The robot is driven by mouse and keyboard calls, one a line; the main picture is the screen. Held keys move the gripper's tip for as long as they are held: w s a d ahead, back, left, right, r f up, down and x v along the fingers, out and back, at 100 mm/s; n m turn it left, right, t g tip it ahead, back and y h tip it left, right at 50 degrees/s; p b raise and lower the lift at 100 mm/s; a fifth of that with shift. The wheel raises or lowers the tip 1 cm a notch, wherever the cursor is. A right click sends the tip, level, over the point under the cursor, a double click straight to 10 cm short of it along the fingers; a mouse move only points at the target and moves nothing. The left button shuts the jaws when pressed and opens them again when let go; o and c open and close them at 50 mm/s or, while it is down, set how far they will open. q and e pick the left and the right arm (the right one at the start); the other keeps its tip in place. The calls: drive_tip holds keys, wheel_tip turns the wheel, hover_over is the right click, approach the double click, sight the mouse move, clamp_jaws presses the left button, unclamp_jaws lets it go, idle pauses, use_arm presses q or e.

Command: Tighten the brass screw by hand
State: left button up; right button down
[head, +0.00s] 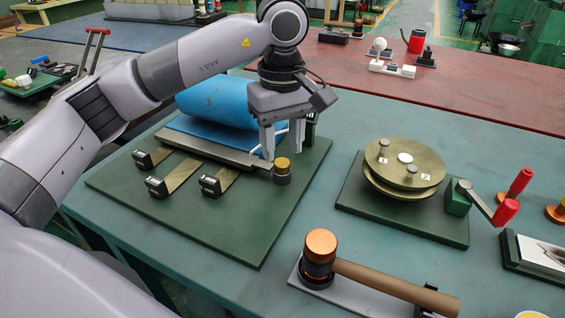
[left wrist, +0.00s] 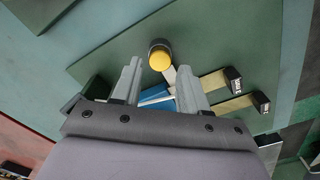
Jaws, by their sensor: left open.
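The brass screw (head: 282,165) has a round yellow head on a short dark base. It stands upright near the right edge of a green board (head: 235,236). My left gripper (head: 283,153) points down above the screw, its two grey fingers apart and nothing held between them. In the left wrist view the screw head (left wrist: 161,58) lies just beyond the gap between the fingertips (left wrist: 159,68). No contact with the screw shows. My right gripper is not in view.
A blue roll (head: 217,103) and several dark-ended straps (head: 180,174) lie on the board beside the screw. To the right is a flywheel (head: 405,170) with a red-handled crank (head: 504,212). A copper-headed mallet (head: 320,246) lies in front.

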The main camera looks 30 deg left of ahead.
sight(282, 162)
use_arm(q)
drive_tip(key=n, duration=0.9)
drive_tip(key=shift+p, duration=0.4)
drive_tip(key=n, duration=0.4)
drive_tip(key=n+p, duration=0.1)
drive_tip(key=n, duration=0.4)
drive_tip(key=shift+f, duration=0.15)
drive_tip(key=shift+f+b, duration=1.15)
drive_tip(key=shift+f, duration=0.25)
